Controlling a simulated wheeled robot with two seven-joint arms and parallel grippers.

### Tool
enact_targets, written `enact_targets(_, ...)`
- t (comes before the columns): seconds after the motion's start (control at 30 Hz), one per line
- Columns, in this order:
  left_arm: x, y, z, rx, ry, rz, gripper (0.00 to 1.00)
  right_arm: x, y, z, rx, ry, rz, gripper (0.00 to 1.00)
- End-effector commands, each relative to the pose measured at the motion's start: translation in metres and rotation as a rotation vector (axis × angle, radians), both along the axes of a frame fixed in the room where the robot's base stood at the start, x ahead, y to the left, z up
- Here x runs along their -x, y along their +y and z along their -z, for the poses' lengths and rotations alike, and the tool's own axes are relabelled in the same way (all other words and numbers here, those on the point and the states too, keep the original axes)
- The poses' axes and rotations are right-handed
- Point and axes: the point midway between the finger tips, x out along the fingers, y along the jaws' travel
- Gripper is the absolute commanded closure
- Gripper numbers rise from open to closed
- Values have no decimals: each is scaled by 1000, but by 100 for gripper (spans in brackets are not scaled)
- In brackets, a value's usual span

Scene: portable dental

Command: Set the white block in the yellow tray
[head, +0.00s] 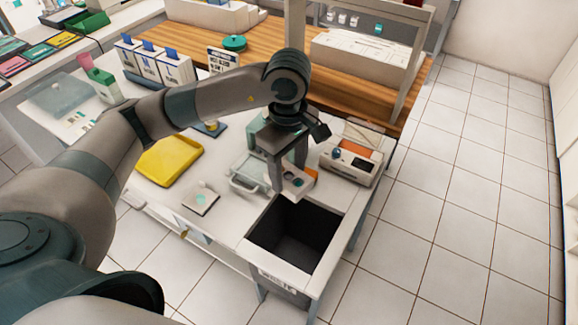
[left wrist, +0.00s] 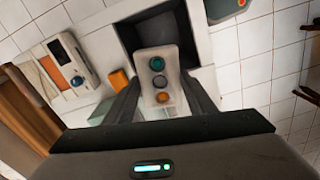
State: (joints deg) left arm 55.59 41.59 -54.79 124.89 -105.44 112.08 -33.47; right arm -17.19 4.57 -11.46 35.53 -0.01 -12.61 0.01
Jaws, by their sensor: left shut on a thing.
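The white block (left wrist: 158,70) has a teal, a grey and an orange round spot on its face. In the left wrist view it sits between the two fingers of my left gripper (left wrist: 160,100), which is shut on it. In the head view the gripper (head: 287,180) points down with the block (head: 297,187) at its fingertips, beside the dark open bin. The yellow tray (head: 168,160) lies on the white counter to the left of the gripper and looks empty. My right gripper is not in view.
A dark bin (head: 295,235) opens at the counter's front. A white device (head: 352,160) stands right of the gripper. An orange cube (left wrist: 119,80) is near the block. A small pad (head: 201,198) lies between tray and bin. White boxes (head: 150,65) stand behind the tray.

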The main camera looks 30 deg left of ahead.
Motion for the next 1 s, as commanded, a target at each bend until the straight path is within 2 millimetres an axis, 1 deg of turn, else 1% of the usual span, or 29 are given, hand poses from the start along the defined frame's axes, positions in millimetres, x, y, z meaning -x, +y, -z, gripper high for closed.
enact_targets(0.1,5,-2,-3,0,-3,234,81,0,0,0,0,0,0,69)
enact_targets(0.4,17,-6,-7,-2,-6,824,81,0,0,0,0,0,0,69)
enact_targets(0.5,21,-7,-9,-3,-6,996,81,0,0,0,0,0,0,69)
enact_targets(0.6,24,-8,-10,-2,-6,1132,81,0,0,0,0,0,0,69)
enact_targets(0.7,26,-9,-10,-3,-7,1225,81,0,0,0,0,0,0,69)
enact_targets(0.8,27,-9,-11,-3,-6,1276,81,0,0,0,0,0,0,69)
enact_targets(1.0,28,-9,-11,-3,-7,1297,81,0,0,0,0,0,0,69)
